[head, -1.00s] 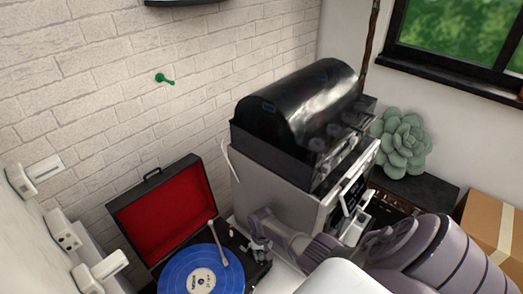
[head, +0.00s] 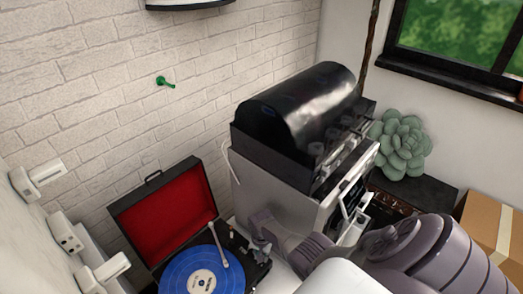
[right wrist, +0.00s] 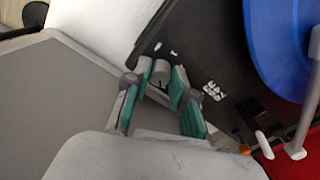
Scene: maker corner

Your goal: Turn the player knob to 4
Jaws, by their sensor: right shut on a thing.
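The record player (head: 168,215) stands open against the brick wall, with a red-lined lid and a blue record (head: 178,277) on its deck. In the right wrist view its dark deck (right wrist: 212,48) and the blue record (right wrist: 277,45) show. The grey round player knob (right wrist: 161,72) has a dark mark and sits between the green-padded fingertips. My right gripper (right wrist: 161,79) is shut on the knob. In the head view the right gripper (head: 259,250) is at the deck's right edge, and the knob is hidden there. My left gripper is not in view.
A grey machine with a black domed cover (head: 300,105) stands close behind my right arm. A succulent (head: 400,145) and a cardboard box (head: 492,225) are at the right. White wall fittings (head: 66,232) line the left wall. The tonearm (head: 218,243) lies near the gripper.

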